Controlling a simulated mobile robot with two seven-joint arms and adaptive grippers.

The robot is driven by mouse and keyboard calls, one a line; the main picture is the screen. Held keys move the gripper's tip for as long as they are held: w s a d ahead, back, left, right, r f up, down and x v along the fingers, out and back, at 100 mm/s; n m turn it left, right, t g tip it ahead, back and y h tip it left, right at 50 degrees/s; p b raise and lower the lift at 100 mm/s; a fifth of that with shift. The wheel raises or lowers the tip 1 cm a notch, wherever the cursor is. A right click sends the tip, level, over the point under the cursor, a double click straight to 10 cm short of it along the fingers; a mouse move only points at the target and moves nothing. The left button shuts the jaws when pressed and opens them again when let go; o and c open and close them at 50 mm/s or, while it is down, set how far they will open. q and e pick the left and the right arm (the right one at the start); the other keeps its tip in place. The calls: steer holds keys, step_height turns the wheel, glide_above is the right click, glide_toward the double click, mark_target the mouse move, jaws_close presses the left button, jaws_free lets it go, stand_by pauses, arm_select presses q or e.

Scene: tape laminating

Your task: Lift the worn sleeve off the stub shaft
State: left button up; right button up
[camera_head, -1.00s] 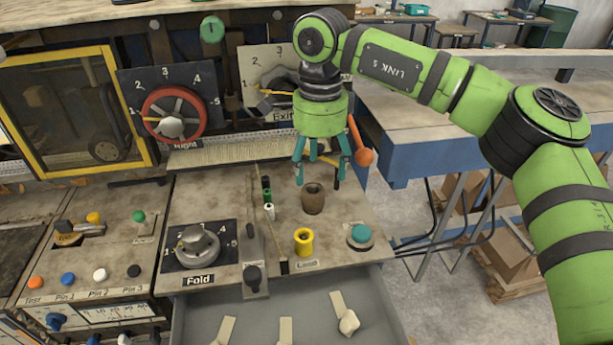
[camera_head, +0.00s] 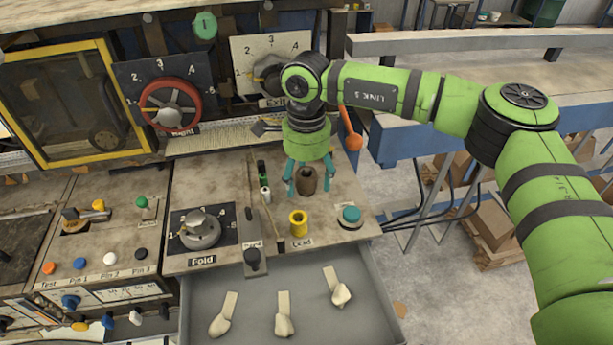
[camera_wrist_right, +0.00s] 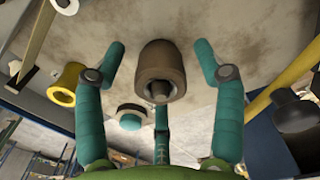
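The worn sleeve (camera_head: 306,181) is a brown, hollow cylinder standing upright on the machine's top panel. In the right wrist view the sleeve (camera_wrist_right: 157,62) shows its open end, with the tip of the stub shaft (camera_wrist_right: 159,91) inside it. My right gripper (camera_head: 307,188) is above the sleeve, with its teal fingers reaching down around it. In the wrist view its fingers (camera_wrist_right: 162,62) are spread on either side of the sleeve, with gaps left, and a third finger shows below it. My left gripper is out of view.
A yellow sleeve (camera_head: 299,223) stands just in front, beside a teal button (camera_head: 351,215). Small green and white pegs (camera_head: 264,185) and a lever (camera_head: 252,250) are to the left. An orange-knobbed lever (camera_head: 352,139) rises behind. An open drawer (camera_head: 260,290) holds several pale tools.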

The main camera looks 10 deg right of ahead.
steer(key=c, duration=1.1)
steer(key=shift+r, duration=0.25)
step_height(320, 180, up, 9)
steer(key=b, duration=0.4)
steer(key=shift+f, duration=0.2)
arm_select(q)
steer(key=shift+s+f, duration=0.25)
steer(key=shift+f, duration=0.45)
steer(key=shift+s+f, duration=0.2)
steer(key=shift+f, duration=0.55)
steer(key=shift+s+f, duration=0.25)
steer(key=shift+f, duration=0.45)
arm_select(e)
steer(key=shift+r, duration=0.55)
